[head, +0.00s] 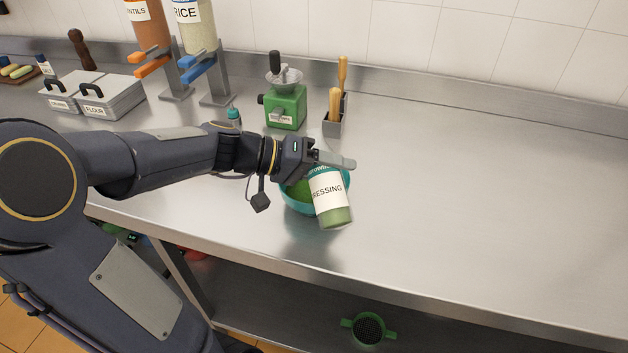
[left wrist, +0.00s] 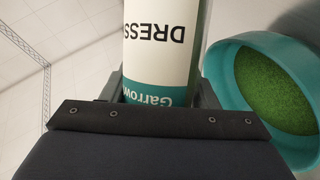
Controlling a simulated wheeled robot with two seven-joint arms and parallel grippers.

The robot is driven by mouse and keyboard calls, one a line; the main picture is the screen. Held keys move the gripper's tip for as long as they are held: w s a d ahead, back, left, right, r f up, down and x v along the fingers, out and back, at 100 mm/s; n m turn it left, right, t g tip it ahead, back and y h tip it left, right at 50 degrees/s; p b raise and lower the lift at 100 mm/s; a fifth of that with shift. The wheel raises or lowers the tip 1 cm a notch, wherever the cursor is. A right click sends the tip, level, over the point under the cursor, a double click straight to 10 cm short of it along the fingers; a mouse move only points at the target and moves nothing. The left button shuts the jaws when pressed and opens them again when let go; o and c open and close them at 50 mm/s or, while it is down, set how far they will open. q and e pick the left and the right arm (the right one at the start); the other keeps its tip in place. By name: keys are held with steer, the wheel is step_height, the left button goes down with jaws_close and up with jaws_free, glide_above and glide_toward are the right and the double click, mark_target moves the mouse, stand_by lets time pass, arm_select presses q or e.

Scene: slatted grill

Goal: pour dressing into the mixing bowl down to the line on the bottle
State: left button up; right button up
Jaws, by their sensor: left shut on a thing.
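My left gripper (head: 325,160) is shut on the dressing bottle (head: 331,200), near its teal-banded end. The bottle has a white "DRESSING" label and green contents showing at its lower end. It looks slightly tilted, in front of the teal mixing bowl (head: 298,203) and partly covering it. In the left wrist view the bottle (left wrist: 158,45) lies between the fingers, with the bowl (left wrist: 228,85) beside it on the right. Green stuff fills the bowl's bottom. No stream shows, and I cannot make out a line on the bottle. My right gripper is not in view.
A green grinder (head: 286,108) and a grey holder with wooden-handled tools (head: 334,125) stand behind the bowl. A small teal-capped bottle (head: 234,116) is near my arm. Dispensers (head: 198,30) and lidded bins (head: 110,98) stand left. The steel counter (head: 480,190) is clear on the right.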

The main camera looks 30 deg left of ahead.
mark_target(331, 151)
arm_select(q)
steer(key=f+b, duration=0.2)
steer(key=b, duration=0.1)
steer(key=shift+a+m+y, duration=0.1)
steer(key=shift+m+y, duration=0.2)
steer(key=shift+m, duration=0.1)
steer(key=r+m+t+b, duration=0.1)
steer(key=r, duration=0.2)
steer(key=r+m+t+y+b, duration=0.1)
steer(key=r+m+b, duration=0.1)
steer(key=r, duration=0.1)
steer(key=shift+w+a+r+y, duration=0.2)
steer(key=shift+r+y, duration=0.1)
steer(key=shift+r, duration=0.1)
steer(key=m+b, duration=0.1)
steer(key=b, duration=0.1)
steer(key=m+t+y+b, duration=0.1)
steer(key=b, duration=0.2)
steer(key=s+d+m+b, duration=0.1)
steer(key=m+b, duration=0.1)
steer(key=b, duration=0.1)
steer(key=shift+r+t, duration=0.1)
steer(key=shift+t, duration=0.3)
steer(key=shift+d+r+m+b, duration=0.1)
steer(key=shift+m+b, duration=0.2)
steer(key=shift+b, duration=0.3)
steer(key=shift+t+y, duration=0.3)
step_height(331, 151, up, 6)
steer(key=p, duration=0.4)
steer(key=shift+r, duration=0.15)
